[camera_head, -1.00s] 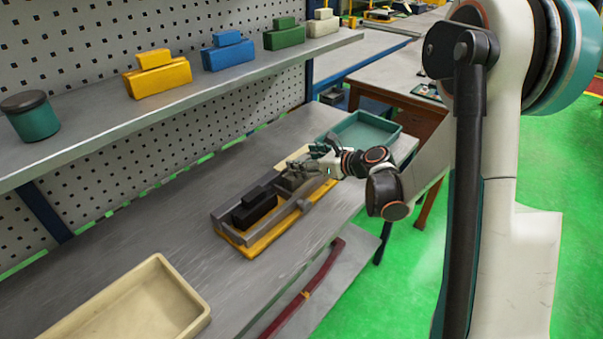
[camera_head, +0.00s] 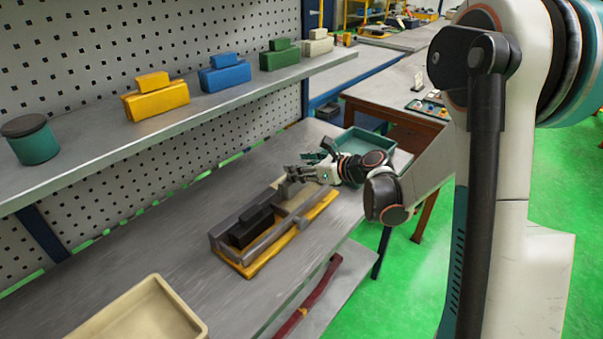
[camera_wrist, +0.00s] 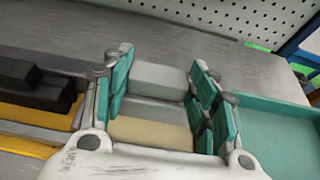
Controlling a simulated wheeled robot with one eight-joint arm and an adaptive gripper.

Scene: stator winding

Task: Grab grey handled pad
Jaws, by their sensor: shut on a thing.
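The grey handled pad (camera_wrist: 157,78) is between the fingers of my gripper (camera_wrist: 158,88) in the wrist view. My gripper is shut on it. In the head view my gripper (camera_head: 292,176) is over the right end of the yellow-based fixture (camera_head: 290,236), and the pad is small and mostly covered by the fingers. A beige surface shows below the pad between the fingers. I cannot tell exactly how far the pad is above the fixture.
A black handled pad (camera_head: 251,227) sits in the fixture's left part. A teal tray (camera_head: 388,152) lies behind my gripper, and a cream tray (camera_head: 150,308) is at front left. Yellow (camera_head: 156,99), blue (camera_head: 225,76) and green (camera_head: 280,58) handled pads stand on the shelf.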

